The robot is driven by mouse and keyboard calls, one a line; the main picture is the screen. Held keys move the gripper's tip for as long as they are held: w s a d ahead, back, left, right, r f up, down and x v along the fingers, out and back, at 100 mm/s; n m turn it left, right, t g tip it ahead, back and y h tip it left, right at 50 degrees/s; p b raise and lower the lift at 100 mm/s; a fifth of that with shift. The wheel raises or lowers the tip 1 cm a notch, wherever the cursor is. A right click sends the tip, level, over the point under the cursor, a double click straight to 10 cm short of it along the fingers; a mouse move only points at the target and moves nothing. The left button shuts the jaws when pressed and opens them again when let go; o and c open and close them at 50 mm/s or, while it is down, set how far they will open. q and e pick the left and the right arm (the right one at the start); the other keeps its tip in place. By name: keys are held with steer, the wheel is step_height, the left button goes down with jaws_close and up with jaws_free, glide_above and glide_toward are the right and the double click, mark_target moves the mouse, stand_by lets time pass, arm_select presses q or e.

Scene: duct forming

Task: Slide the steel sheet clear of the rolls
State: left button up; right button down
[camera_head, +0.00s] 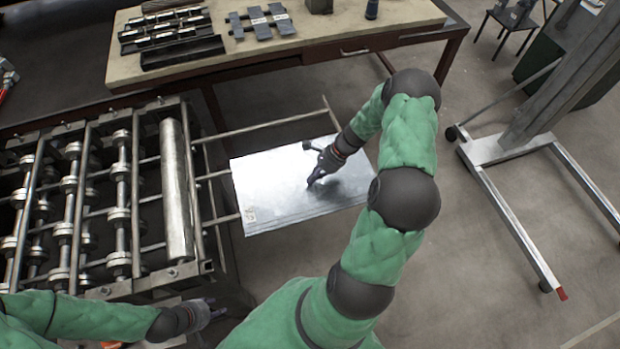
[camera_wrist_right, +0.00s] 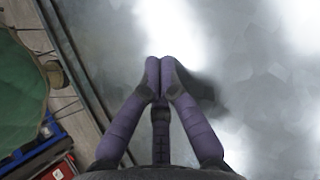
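The steel sheet (camera_head: 275,205) lies flat on the support rods to the right of the roll machine. A strip of rods shows between its left edge and the last roll (camera_head: 176,190). My right gripper (camera_head: 313,182) is over the middle of the sheet, pointing down. In the right wrist view its fingertips (camera_wrist_right: 159,64) are together, with no sheet between them and the bright sheet surface (camera_wrist_right: 260,90) beneath. Whether the tips touch the sheet is hard to tell. My left gripper (camera_head: 217,308) is low beside the machine's near right corner, away from the sheet; its fingers are too small to read.
The roll machine (camera_head: 90,190) with several shafts fills the left. A workbench (camera_head: 290,45) with metal parts stands at the back. A steel stand (camera_head: 510,150) with floor legs is at the right. The floor between sheet and stand is clear.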

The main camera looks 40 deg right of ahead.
steer(key=shift+s+f, duration=0.25)
steer(key=shift+f, duration=0.05)
steer(key=shift+r+p, duration=0.3)
steer(key=shift+p, duration=0.05)
steer(key=shift+w+d+r+p, duration=0.15)
steer(key=shift+r+p, duration=0.15)
steer(key=shift+d, duration=0.15)
steer(key=shift+s+d, duration=0.1)
steer(key=shift+s, duration=0.1)
steer(key=s+d, duration=0.1)
steer(key=d, duration=0.2)
steer(key=s+d, duration=0.2)
steer(key=d, duration=0.2)
steer(key=s+d+b, duration=0.1)
steer(key=d, duration=0.2)
steer(key=shift+s+d+r, duration=0.1)
steer(key=shift+s+d, duration=0.05)
steer(key=shift+s, duration=0.25)
steer(key=shift+r, duration=0.1)
